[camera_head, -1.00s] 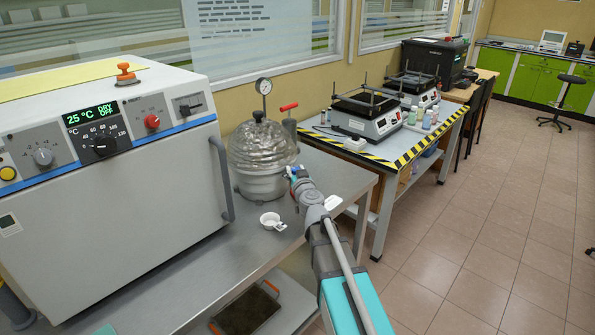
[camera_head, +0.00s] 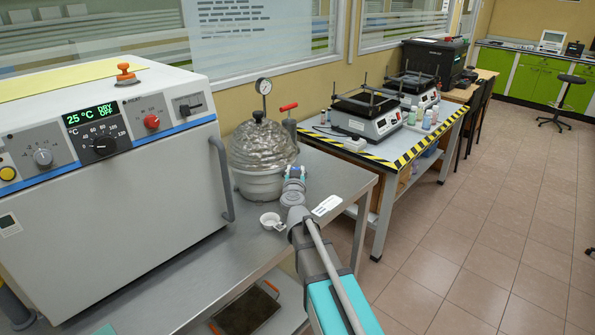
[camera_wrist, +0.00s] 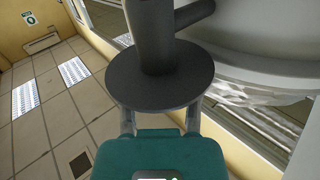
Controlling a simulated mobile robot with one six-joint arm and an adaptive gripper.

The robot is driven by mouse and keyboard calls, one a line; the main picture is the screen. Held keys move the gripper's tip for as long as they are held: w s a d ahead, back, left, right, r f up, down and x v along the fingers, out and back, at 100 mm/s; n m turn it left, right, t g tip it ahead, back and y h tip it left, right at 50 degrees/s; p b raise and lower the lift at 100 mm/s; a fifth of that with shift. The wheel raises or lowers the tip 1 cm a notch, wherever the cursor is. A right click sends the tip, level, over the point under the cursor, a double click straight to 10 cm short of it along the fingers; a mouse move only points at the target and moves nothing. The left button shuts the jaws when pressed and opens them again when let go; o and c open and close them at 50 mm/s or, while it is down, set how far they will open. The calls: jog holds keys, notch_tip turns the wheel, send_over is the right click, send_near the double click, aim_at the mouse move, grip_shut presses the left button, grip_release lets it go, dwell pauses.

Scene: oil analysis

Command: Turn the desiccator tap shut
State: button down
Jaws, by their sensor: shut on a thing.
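The desiccator (camera_head: 262,148) stands on the steel bench, with a ribbed, glassy dome over a pale base. Its curved side also fills the right of the wrist view (camera_wrist: 270,35). My gripper (camera_head: 294,172) is at the desiccator's right side in the head view and hides the tap there. In the wrist view, my gripper (camera_wrist: 160,115) has one finger on each side of a dark grey tap (camera_wrist: 153,50), with a round disc and a side arm, and is shut on it. The disc hides the fingertips.
A large oven (camera_head: 110,190) stands close on the left. A round gauge (camera_head: 264,86) and a red-handled device (camera_head: 289,107) are behind the desiccator. A small white dish (camera_head: 271,220) sits on the steel bench (camera_head: 225,262) beside my wrist.

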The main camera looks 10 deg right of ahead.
jog(key=shift+w, duration=0.1)
jog(key=shift+c, duration=1.6)
grip_release()
jog(key=v, duration=1.2)
